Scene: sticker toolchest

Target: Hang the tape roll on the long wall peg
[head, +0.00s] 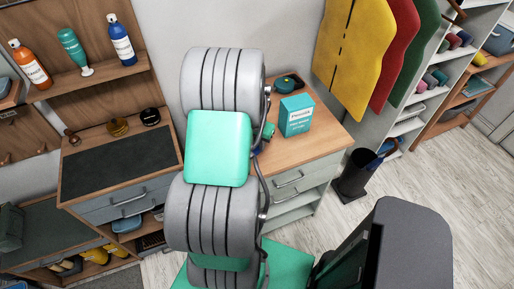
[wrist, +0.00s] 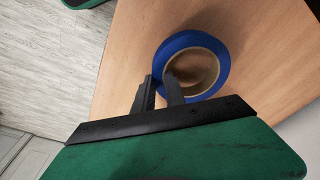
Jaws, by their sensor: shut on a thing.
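The blue tape roll (wrist: 217,47) with a brown core shows in the wrist view, over or on a light wooden top. My gripper (wrist: 160,78) is shut on its near left rim, with one finger at the hole and the other outside the ring. Whether the roll touches the wood cannot be told. In the head view my arm hides most of the gripper and the roll, beside the wooden-topped drawer chest (head: 318,143). I cannot pick out the long wall peg for certain.
A teal box (head: 297,115) and a dark round item (head: 289,83) stand on the chest. Yellow, red and green garments (head: 352,50) hang behind it. A dark bin (head: 354,178) stands at its right. Bottles (head: 122,40) line a left shelf. Open floor lies at right.

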